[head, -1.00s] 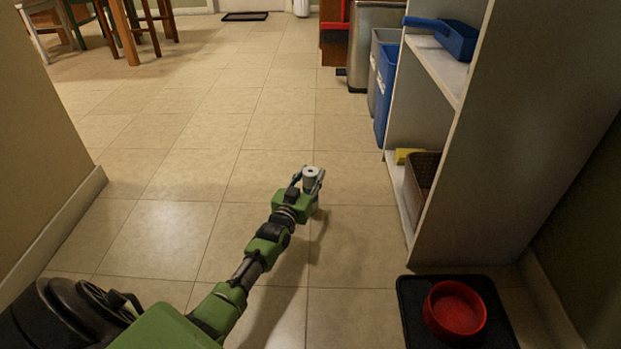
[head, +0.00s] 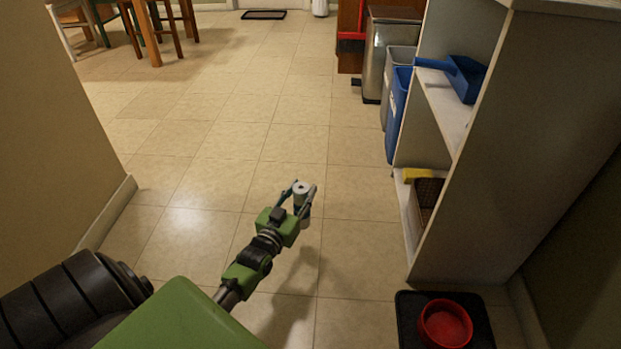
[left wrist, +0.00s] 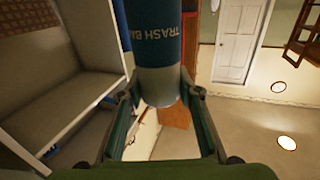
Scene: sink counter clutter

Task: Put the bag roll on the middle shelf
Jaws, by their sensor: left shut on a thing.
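The bag roll (head: 301,195) is a small cylinder with a pale round end, held upright above the floor in the head view. In the left wrist view the roll (left wrist: 158,40) is dark blue with white lettering and a grey end. My left gripper (head: 304,198) is shut on it, a finger on each side. The middle shelf (head: 449,105) of the white shelf unit is at the right, higher than and apart from the gripper. A blue dustpan (head: 466,79) lies on it. My right gripper is not in view.
The lower shelf holds a yellow item (head: 416,175) and a brown basket (head: 427,198). Blue (head: 398,112) and grey bins and a metal trash can (head: 386,55) stand beyond the unit. A red bowl (head: 445,325) on a black mat lies in front. The floor between wall and shelves is clear.

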